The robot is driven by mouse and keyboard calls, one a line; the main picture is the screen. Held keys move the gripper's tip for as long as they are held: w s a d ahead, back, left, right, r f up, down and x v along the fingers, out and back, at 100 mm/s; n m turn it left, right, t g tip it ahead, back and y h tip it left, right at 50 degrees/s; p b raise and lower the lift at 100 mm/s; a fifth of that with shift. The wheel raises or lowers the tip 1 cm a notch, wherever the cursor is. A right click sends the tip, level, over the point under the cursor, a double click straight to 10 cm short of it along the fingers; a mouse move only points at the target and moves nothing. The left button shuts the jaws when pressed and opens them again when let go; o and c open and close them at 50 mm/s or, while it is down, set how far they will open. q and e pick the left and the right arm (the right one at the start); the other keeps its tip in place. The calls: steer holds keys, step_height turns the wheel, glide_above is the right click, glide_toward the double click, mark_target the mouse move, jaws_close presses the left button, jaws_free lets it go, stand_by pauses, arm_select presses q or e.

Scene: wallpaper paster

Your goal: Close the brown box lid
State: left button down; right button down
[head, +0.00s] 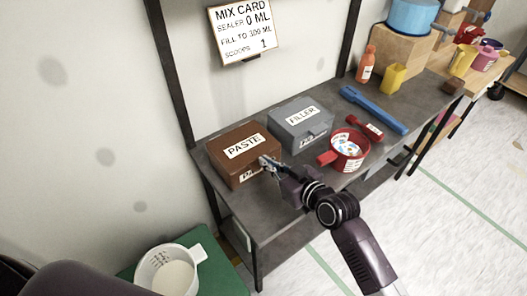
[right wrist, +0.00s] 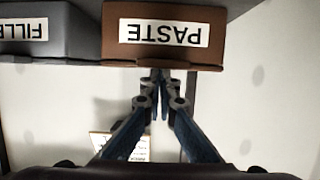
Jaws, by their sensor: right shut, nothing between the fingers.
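The brown box (head: 238,168) labelled PASTE stands at the near left end of the grey shelf table. Its lid (head: 243,146) lies down over the box, with no open gap that I can see. In the right wrist view the lid (right wrist: 190,53) appears upside down. My right gripper (head: 265,162) is shut and empty at the box's front right edge; it partly hides the front label. In the right wrist view its fingertips (right wrist: 159,74) are together at the lid's front edge; I cannot tell whether they touch it. My left gripper is not in view.
A grey FILLER box (head: 300,125) stands right beside the brown box. A red pot (head: 348,150), a red tool (head: 366,127) and a blue tool (head: 373,110) lie farther right. A white measuring jug (head: 168,272) stands on a green surface at lower left.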

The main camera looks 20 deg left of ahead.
steer(key=shift+s+f, duration=0.15)
steer(key=shift+f, duration=0.3)
step_height(320, 180, up, 5)
steer(key=p, duration=0.4)
steer(key=f+b+v, duration=0.1)
steer(key=b+v, duration=0.1)
steer(key=v, duration=0.7)
steer(key=shift+s+d+r, duration=0.15)
steer(key=shift+s+d, duration=0.1)
steer(key=shift+d, duration=0.25)
